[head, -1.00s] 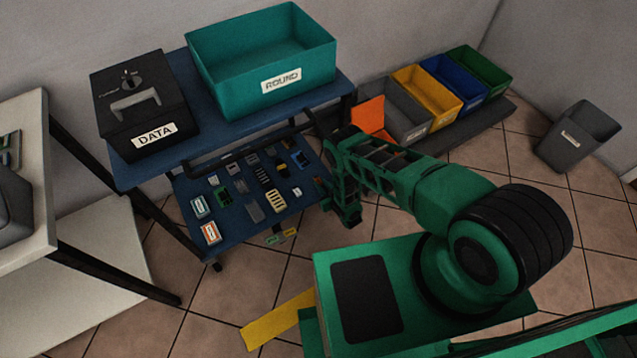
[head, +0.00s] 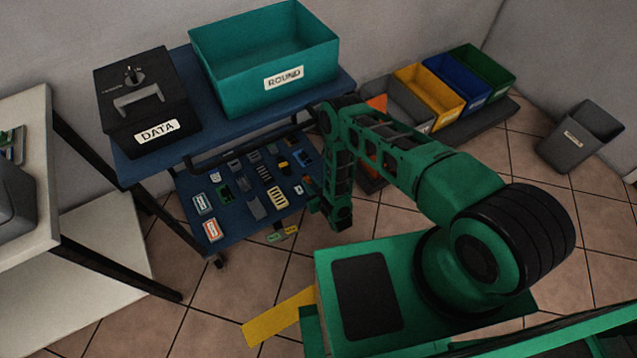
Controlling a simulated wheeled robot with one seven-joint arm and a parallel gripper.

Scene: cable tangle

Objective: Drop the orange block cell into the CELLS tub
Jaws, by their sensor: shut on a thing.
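My gripper (head: 314,198) is at the right edge of the cart's lower shelf, below my folded forearm. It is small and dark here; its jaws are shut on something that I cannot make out. An orange block with a white label (head: 213,230) lies at the front left of the lower shelf, well left of the gripper and apart from it. I cannot tell whether it is the task's orange block cell. A row of tubs stands on the floor behind my arm: orange (head: 377,103), grey, yellow, blue and green. Their labels are too small to read, so I cannot tell which is CELLS.
The blue cart carries a black DATA box (head: 148,105) and a teal ROUND bin (head: 262,62) on top. Several small parts lie on its lower shelf (head: 240,235). A white table (head: 28,236) is at left.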

